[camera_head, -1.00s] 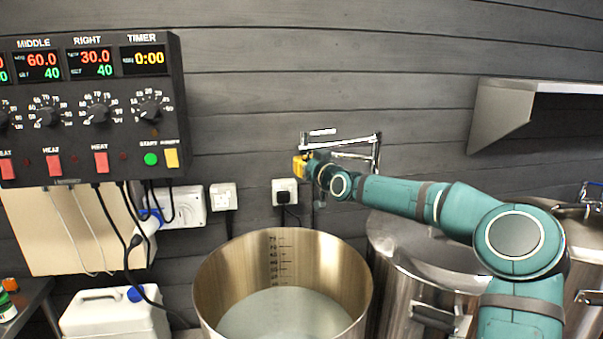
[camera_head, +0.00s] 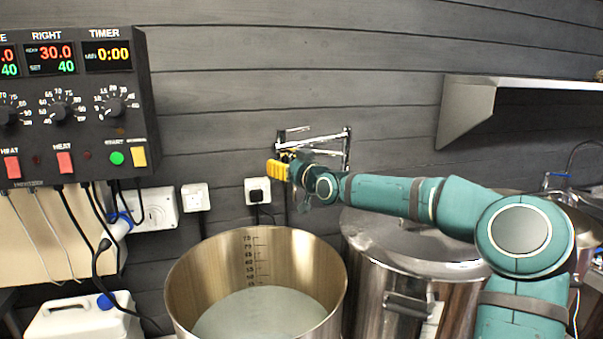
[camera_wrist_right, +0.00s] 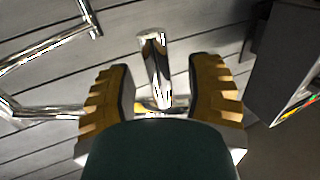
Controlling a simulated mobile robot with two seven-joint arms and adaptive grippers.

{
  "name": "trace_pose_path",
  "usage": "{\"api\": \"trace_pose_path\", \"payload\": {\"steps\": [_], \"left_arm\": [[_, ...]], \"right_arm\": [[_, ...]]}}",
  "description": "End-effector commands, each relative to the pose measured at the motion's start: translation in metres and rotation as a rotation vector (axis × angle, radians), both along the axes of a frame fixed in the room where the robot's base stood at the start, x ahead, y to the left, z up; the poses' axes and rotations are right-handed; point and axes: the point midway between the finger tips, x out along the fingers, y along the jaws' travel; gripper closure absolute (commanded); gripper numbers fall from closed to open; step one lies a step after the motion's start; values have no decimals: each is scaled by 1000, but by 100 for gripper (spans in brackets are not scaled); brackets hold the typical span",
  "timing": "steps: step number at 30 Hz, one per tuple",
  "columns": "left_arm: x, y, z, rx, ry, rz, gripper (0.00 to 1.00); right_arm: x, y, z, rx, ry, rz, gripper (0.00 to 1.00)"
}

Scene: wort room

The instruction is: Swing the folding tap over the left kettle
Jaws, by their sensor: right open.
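The chrome folding tap (camera_head: 346,150) is mounted on the back wall, its jointed arm reaching left behind my right gripper. My right gripper (camera_head: 278,170), with yellow fingers, is at the tap's left end, above and behind the open kettle. In the right wrist view, its open fingers (camera_wrist_right: 160,95) stand either side of a chrome tap piece (camera_wrist_right: 154,68), with gaps visible on both sides. More tap tube (camera_wrist_right: 20,108) shows at left. The leftmost kettle in view (camera_head: 185,290) is open, with liquid inside. My left gripper is out of view.
A lidded kettle (camera_head: 385,290) stands to the right, under my right arm. A control panel (camera_head: 70,110) hangs at upper left, with cables below. A white canister (camera_head: 75,322) sits at lower left. A wall shelf (camera_head: 470,110) juts out at right.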

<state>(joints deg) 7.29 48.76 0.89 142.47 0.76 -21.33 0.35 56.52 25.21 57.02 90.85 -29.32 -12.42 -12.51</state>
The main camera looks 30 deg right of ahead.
Motion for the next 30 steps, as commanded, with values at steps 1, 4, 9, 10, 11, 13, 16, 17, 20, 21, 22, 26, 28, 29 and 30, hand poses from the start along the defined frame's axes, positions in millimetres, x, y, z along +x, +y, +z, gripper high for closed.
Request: {"api": "trace_pose_path", "payload": {"steps": [1, 4, 9, 10, 11, 13, 16, 17, 20, 21, 22, 26, 28, 29, 30], "left_arm": [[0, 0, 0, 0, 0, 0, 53], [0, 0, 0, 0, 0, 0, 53], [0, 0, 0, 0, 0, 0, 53], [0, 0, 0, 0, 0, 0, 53], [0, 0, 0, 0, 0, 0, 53], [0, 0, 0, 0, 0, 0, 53], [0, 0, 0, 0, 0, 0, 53], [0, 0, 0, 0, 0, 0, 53], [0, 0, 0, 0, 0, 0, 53], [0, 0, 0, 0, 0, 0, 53], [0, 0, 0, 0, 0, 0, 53], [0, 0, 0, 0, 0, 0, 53], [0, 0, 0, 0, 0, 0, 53], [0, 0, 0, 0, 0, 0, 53], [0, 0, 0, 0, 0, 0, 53]], "right_arm": [[-8, -3, 0, -1, 1, -4, 48], [-20, -5, 0, -1, 2, -4, 48], [-40, -6, -1, -1, 1, -4, 48], [-43, -6, -1, 0, 1, -4, 48], [-46, -6, 0, -2, 1, -4, 48], [-53, -7, -1, 0, 2, -4, 48], [-62, -7, -2, -2, 4, -2, 48], [-65, -8, -1, -1, 2, -3, 48], [-73, -9, -1, -1, 1, -4, 48], [-75, -9, 0, 0, 1, -4, 48], [-77, -9, 0, 0, 1, -4, 48], [-84, -9, 0, 1, 1, -2, 48], [-86, -9, 0, 1, 1, -1, 48], [-87, -9, 0, 0, 1, -1, 48], [-88, -8, -1, 0, 1, 0, 48]]}}
